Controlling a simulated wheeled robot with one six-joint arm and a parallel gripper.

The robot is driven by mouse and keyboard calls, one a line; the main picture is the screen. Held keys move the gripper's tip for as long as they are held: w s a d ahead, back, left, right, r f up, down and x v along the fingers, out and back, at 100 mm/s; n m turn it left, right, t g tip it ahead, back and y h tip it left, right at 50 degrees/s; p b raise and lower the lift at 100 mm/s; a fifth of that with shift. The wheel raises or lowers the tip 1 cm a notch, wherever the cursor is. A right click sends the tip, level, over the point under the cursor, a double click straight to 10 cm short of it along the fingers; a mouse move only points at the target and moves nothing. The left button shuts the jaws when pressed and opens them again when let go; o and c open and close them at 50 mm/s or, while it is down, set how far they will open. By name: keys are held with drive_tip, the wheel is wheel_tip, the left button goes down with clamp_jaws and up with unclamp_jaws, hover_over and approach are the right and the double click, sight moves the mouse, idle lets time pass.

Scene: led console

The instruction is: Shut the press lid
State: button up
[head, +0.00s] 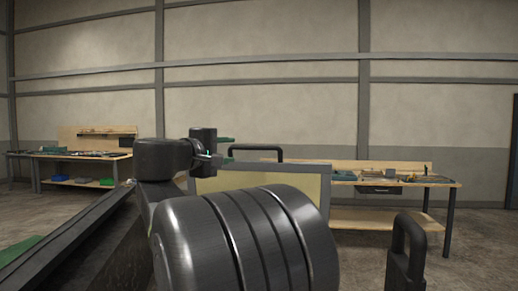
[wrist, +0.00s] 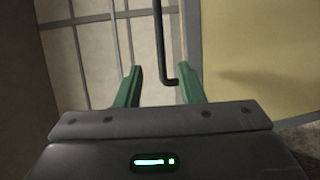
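The press lid (head: 318,190) appears to be the pale yellow panel in a dark frame, standing raised behind my arm in the head view. Its black handle (head: 268,147) rises at its top edge. My gripper (head: 226,146) is beside the left end of this handle. In the wrist view my gripper (wrist: 160,88) is open, its two green fingers apart. The black handle (wrist: 161,45) shows between them and bends right near the right fingertip; I cannot tell whether they touch. The yellow panel (wrist: 260,60) fills the right side. My arm hides the lid's lower part.
Another black handle (head: 407,240) stands at the lower right, close to me. Workbenches with tools stand along the back wall, one at left (head: 85,155) and one at right (head: 410,181). Open concrete floor shows in front of the right bench.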

sight(252, 148)
drive_tip(key=p+x, duration=0.3)
drive_tip(key=x, duration=0.9)
drive_tip(key=shift+w+d, duration=0.15)
drive_tip(key=shift+w, duration=0.05)
drive_tip(key=shift+c, duration=0.4)
clamp_jaws()
